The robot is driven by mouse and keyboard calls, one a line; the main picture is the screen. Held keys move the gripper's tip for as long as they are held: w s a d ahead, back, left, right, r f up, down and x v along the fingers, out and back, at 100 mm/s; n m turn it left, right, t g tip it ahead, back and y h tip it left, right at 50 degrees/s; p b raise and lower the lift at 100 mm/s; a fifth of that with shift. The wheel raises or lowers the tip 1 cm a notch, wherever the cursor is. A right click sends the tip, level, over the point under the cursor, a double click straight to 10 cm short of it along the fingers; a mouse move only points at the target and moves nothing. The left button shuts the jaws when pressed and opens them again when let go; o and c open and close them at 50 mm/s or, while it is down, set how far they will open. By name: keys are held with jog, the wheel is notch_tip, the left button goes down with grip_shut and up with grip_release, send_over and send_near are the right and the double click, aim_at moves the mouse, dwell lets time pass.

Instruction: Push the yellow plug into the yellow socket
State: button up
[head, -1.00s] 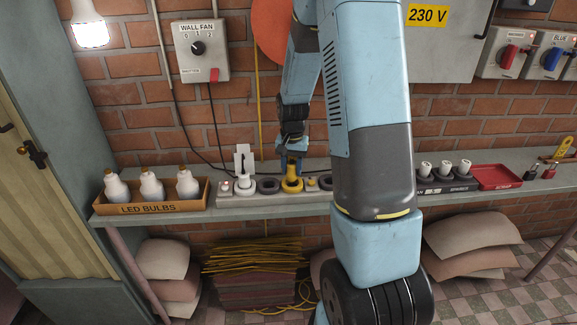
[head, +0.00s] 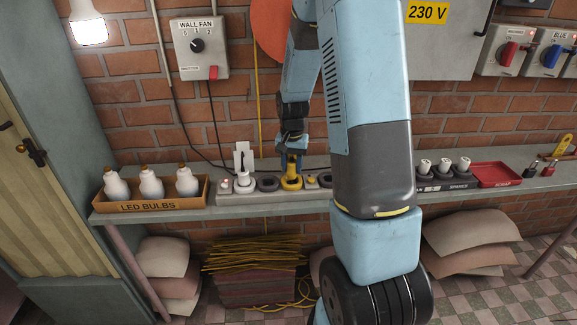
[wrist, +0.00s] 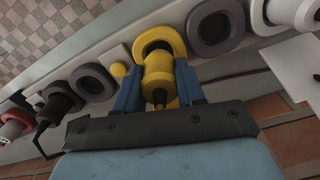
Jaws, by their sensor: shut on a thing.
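The yellow plug (wrist: 158,75) is between the two blue fingers of my gripper (wrist: 160,88) in the wrist view, and they are shut on it. The yellow socket (wrist: 148,36) is a yellow ring with a dark opening, just beyond the plug's front end. The plug's front overlaps the ring in this view; how deep it sits I cannot tell. In the head view my gripper (head: 291,160) points down over the socket strip, and the yellow socket (head: 291,184) shows beneath it. The plug is mostly hidden there by the fingers.
The socket strip (head: 228,200) also has grey sockets and a white plug (head: 244,180) left of the yellow one. A box of LED bulbs (head: 150,207) stands at the left, and a red tray (head: 497,175) at the right. The brick wall is close behind.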

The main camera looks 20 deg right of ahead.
aim_at(291, 161)
jog(key=shift+f, duration=1.35)
dwell(0.4)
jog(key=o, duration=1.1)
notch_tip(291, 161, up, 13)
jog(key=shift+r, duration=0.15)
jog(key=s+a+r+n+t, duration=0.3)
jog(key=s+a+r, duration=0.2)
jog(key=s+r, duration=0.75)
jog(key=s+a+r+n+t, duration=0.1)
jog(key=s, duration=0.3)
jog(key=s+a+r+n, duration=0.1)
jog(key=s+r, duration=0.1)
jog(key=s, duration=0.3)
jog(key=s+a+r+n+t, duration=0.1)
jog(key=s, duration=0.3)
jog(key=shift+s+a+r+n+t, duration=0.15)
jog(key=shift+s+r+n+t, duration=0.15)
jog(key=shift+r, duration=0.1)
